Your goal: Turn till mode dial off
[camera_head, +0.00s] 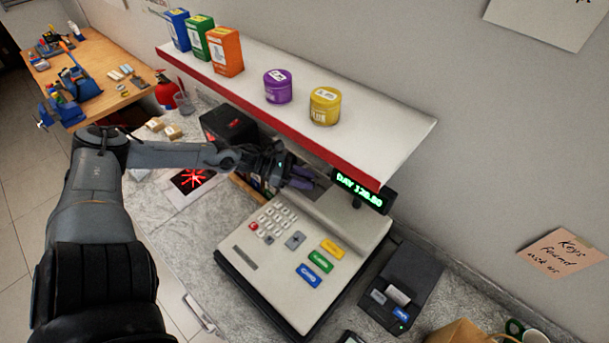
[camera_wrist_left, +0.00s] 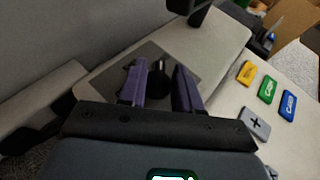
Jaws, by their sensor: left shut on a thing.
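The till (camera_head: 262,225) is a beige cash register on the counter, with a keypad and a lit green display (camera_head: 360,190). My left gripper (camera_head: 304,180) reaches over the till's back left corner, under the shelf's red edge. In the left wrist view the two purple fingers (camera_wrist_left: 160,88) stand on either side of the black mode dial (camera_wrist_left: 158,77), and the gripper is shut on it. The dial sits on a dark panel (camera_wrist_left: 192,62) on the till's top. Its setting cannot be read. In the head view the gripper hides the dial. My right gripper is not in view.
A wall shelf (camera_head: 395,135) with boxes and tins hangs just above my left gripper. A dark box (camera_head: 228,124) stands behind my left forearm. A card terminal (camera_head: 405,285) is right of the till. Bare counter (camera_head: 185,235) lies left of the till.

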